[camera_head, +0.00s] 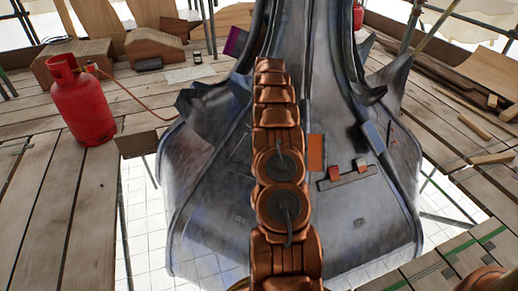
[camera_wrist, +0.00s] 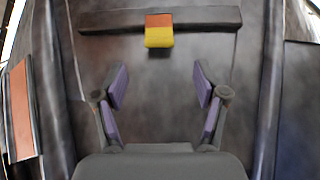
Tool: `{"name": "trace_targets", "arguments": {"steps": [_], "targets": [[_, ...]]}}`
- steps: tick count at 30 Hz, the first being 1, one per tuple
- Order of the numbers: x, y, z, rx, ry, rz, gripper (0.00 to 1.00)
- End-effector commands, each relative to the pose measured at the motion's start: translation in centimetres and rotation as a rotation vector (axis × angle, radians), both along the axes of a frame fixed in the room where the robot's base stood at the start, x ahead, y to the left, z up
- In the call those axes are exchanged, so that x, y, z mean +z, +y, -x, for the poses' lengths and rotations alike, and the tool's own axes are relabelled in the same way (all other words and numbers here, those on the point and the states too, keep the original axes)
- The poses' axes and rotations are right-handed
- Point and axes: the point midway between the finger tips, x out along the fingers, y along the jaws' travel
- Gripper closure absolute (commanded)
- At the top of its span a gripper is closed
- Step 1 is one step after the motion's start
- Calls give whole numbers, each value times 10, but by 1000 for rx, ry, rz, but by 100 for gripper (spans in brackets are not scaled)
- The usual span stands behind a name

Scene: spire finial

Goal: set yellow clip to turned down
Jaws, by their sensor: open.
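In the wrist view a small clip (camera_wrist: 159,31) sits at the middle of a dark horizontal bar (camera_wrist: 105,22) on the grey metal surface. Its upper part is orange and its lower front is yellow; the yellow part hangs at the bar's lower edge. My gripper (camera_wrist: 160,86) is open and empty, with purple pads on both fingers. It is below the clip in the picture and apart from it. In the head view my copper arm hides the gripper. Two reddish clips (camera_head: 334,173) (camera_head: 361,166) show there on a dark bar; I cannot tell whether either is the yellow one.
The grey spire (camera_head: 215,190) fills the middle of the head view. An orange plate (camera_head: 316,152) stands right of my arm; an orange panel (camera_wrist: 22,110) is at the wrist view's left. A red gas cylinder (camera_head: 82,103) stands on planks at left.

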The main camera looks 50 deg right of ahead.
Motion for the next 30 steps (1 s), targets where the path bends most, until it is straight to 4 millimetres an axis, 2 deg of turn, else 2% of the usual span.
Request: {"name": "trace_targets", "arguments": {"steps": [4, 12, 17, 20, 23, 30], "targets": [[8, -2, -1, 0, -2, 3, 28], [9, -2, 0, -1, -1, 1, 28], [12, 2, -1, 7, -1, 1, 43], [21, 15, -5, 34, 1, -2, 53], [37, 37, -9, 82, 2, -5, 64], [81, 111, -12, 232, 11, -20, 89]]}}
